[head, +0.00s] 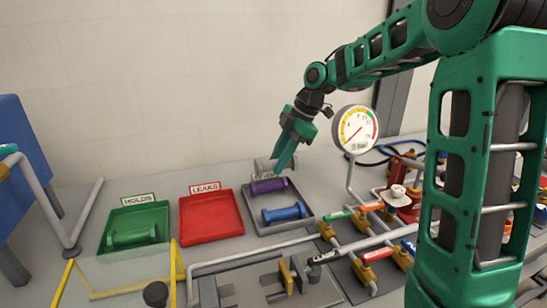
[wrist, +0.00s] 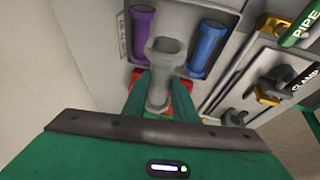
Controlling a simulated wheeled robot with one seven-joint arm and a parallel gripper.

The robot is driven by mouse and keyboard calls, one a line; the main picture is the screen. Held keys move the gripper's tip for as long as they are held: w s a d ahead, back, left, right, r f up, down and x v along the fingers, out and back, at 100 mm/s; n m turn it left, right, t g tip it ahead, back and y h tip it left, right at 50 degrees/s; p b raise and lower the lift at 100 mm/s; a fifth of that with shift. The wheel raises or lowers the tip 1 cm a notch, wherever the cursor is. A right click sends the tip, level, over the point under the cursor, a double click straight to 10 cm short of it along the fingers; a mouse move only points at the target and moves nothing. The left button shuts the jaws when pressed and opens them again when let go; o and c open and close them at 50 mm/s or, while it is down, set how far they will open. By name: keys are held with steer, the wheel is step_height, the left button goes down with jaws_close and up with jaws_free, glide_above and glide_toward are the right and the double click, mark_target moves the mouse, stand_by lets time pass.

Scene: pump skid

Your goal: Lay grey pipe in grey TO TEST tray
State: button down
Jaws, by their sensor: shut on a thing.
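My gripper (head: 283,163) is shut on the grey pipe, with its fingers pointing down at the back of the grey TO TEST tray (head: 303,221). The grey pipe (wrist: 166,65) has flared ends and stands out between the green fingers (wrist: 158,92) in the wrist view. In the head view the grey pipe (head: 262,166) is partly hidden by the fingers and seems to be above the tray's back edge. A purple pipe (head: 268,185) and a blue pipe (head: 284,212) lie in the tray; the wrist view shows them on either side of the grey pipe.
The red LEAKS tray (head: 211,216) is empty. The green HOLDS tray (head: 133,229) holds a green pipe (head: 134,236). A pressure gauge (head: 355,130) stands right of my gripper. Valves with coloured handles (head: 371,206) and pipework crowd the right side.

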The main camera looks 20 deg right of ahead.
steer(key=shift+a+f, duration=0.15)
steer(key=shift+f, duration=5.8)
steer(key=shift+f, duration=0.2)
steer(key=c, duration=1.4)
jaws_free()
steer(key=shift+s, duration=0.1)
steer(key=shift+o, duration=0.2)
